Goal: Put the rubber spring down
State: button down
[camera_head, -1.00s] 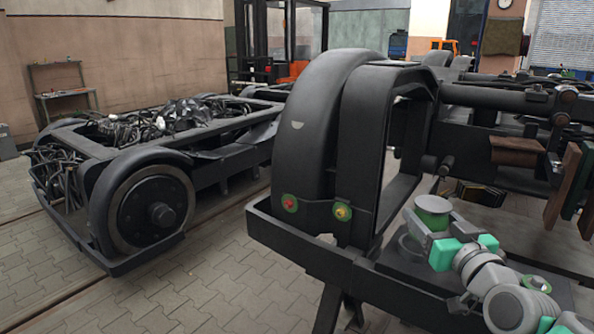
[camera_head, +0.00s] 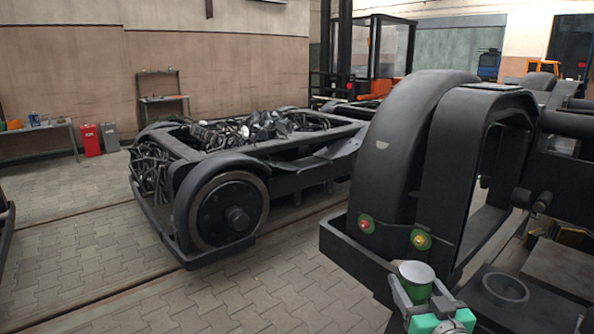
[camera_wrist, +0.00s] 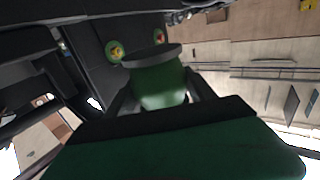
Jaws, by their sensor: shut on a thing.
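My gripper (camera_head: 418,296) is shut on the rubber spring (camera_head: 416,284), a green cylinder with a pale grey top plate. In the head view it is low at the right of centre, in front of the near bogie's (camera_head: 377,268) corner. In the wrist view the rubber spring (camera_wrist: 160,85) sits upright between the fingers, its dark plate across one end. What lies directly under the spring is hidden.
A round dark seat (camera_head: 504,290) is on the near bogie, right of my gripper. A second bogie (camera_head: 232,212) stands at the left on the paved floor. A workbench (camera_head: 40,130) and red bin (camera_head: 90,139) are by the wall. Floor between bogies is clear.

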jog(key=w+a+n+y, duration=0.15)
jog(key=a+y, duration=0.25)
jog(key=a, duration=0.6)
jog(key=shift+n+g, duration=0.4)
jog(key=shift+n, duration=0.15)
jog(key=shift+w+a+r+p, duration=0.1)
jog(key=shift+w+r+p, duration=0.5)
jog(key=shift+p, duration=2.25)
jog(key=shift+w+a+r+p, duration=0.15)
jog(key=shift+r+p, duration=0.8)
jog(key=shift+p, duration=1.9)
jog(key=shift+w+d+r+p, duration=0.1)
jog(key=shift+w+r+p, duration=0.55)
jog(key=shift+p, duration=2.2)
jog(key=shift+s+r, duration=0.15)
jog(key=shift+s, duration=0.1)
jog(key=shift+w, duration=0.1)
